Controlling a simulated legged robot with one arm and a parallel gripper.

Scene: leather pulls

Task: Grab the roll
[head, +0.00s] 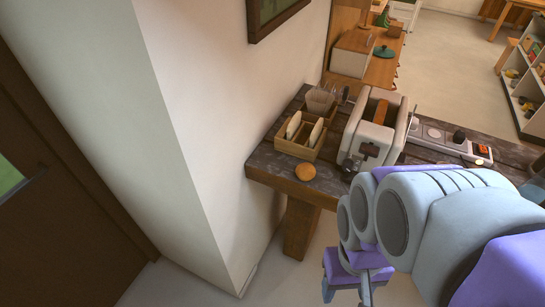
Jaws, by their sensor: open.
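The roll (305,173), a small round orange-brown bun, lies on the dark countertop (273,176) near its front left edge. It sits in front of a wooden rack and left of the toaster. My gripper (345,290) hangs low at the bottom of the head view, below and to the right of the roll, in front of the counter and apart from it. Its jaws are open, and I see nothing between them. Part of the gripper is cut off by the lower picture edge.
A wooden rack (283,147) with pale slices stands behind the roll. A cream toaster (378,128) with a brown slice stands to the right. A wall (215,120) rises close on the left. Shelves (525,85) stand at far right. The floor before the counter is clear.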

